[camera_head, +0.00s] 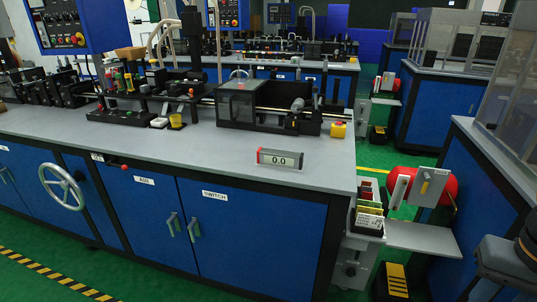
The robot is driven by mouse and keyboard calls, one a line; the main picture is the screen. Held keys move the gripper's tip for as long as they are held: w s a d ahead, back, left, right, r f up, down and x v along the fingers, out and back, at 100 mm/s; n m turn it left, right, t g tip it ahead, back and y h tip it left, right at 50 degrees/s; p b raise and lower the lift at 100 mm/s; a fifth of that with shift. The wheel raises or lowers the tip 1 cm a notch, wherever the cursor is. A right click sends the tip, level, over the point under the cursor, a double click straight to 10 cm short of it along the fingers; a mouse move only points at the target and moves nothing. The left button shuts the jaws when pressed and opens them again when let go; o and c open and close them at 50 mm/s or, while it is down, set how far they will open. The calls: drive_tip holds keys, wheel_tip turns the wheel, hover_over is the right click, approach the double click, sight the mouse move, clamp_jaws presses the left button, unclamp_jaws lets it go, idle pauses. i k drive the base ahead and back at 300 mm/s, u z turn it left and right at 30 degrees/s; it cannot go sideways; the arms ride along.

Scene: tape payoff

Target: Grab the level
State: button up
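Machine parts line the bench's back, including a dark clear-sided box (238,103). A yellow-and-red button box (338,129) sits behind the level. The bench top around the level is clear. A red cylinder unit (446,187) and grey shelf (425,238) stand right of the bench.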

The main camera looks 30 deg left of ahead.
sight(290, 159)
drive_tip(key=u, duration=0.8)
drive_tip(key=i, duration=1.1)
drive_tip(key=u, duration=0.3)
